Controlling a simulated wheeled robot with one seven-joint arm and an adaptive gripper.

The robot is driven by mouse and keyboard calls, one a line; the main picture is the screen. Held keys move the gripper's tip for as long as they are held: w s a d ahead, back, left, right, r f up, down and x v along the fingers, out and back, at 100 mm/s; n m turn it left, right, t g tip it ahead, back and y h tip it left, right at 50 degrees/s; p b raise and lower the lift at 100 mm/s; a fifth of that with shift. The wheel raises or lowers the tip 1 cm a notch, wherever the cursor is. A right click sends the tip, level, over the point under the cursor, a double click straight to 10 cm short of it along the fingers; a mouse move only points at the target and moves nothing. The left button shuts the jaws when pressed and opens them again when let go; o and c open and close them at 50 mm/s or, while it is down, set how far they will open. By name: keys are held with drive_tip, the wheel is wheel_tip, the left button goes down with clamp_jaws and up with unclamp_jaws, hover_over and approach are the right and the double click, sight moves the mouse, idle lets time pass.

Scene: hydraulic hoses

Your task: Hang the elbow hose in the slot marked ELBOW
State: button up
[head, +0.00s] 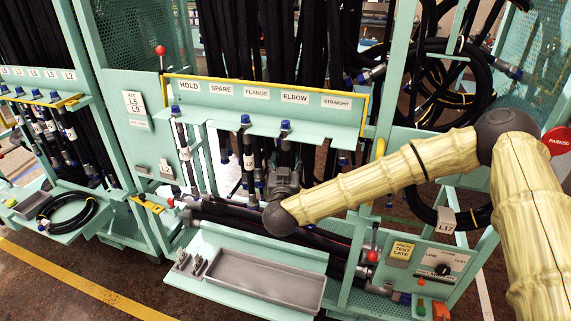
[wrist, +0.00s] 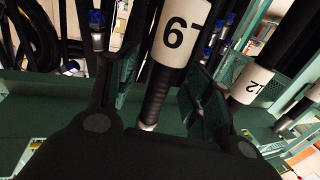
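In the head view a hose with a blue cap (head: 285,128) stands upright at the front of the rack plate, below the ELBOW label (head: 295,97). My gripper (head: 284,178) is at its lower part, under the plate. The fingers stand apart, with a visible gap at the left of the hose. The hose's end fitting and its fit in the slot cannot be made out.
Other capped hoses hang below HOLD (head: 176,111) and near FLANGE (head: 246,121). The hose tagged L2 (wrist: 251,84) is close at the right in the wrist view. A grey tray (head: 262,283) is below. A test panel (head: 440,262) stands at the right.

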drive_tip(key=shift+s, duration=0.1)
drive_tip(key=s, duration=1.1)
drive_tip(key=shift+s+a, duration=0.3)
drive_tip(key=shift+s, duration=0.1)
drive_tip(key=s+d+f+n+g+y, duration=0.1)
drive_tip(key=s+f+g, duration=0.2)
drive_tip(key=s+f, duration=0.5)
drive_tip(key=s+d+f+n+g+y+b, duration=0.1)
drive_tip(key=s+d+f+g+y, duration=0.15)
drive_tip(key=f, duration=0.95)
drive_tip(key=s+d+f+n+g+y, duration=0.1)
drive_tip(key=s+f+g, duration=0.3)
drive_tip(key=s+f, duration=0.45)
drive_tip(key=s+d+f+m+g+h, duration=0.1)
drive_tip(key=s+d+f+g, duration=0.3)
drive_tip(key=s+d, duration=0.5)
drive_tip(key=s+d+f+m+g+h+b, duration=0.1)
drive_tip(key=s+d+f+g, duration=0.3)
drive_tip(key=s+d+f, duration=0.4)
drive_tip(key=s+d+h, duration=0.1)
drive_tip(key=s, duration=0.2)
drive_tip(key=shift+s+d+f+m, duration=0.15)
drive_tip(key=shift+s+d+m, duration=0.2)
drive_tip(key=shift+d+m, duration=0.05)
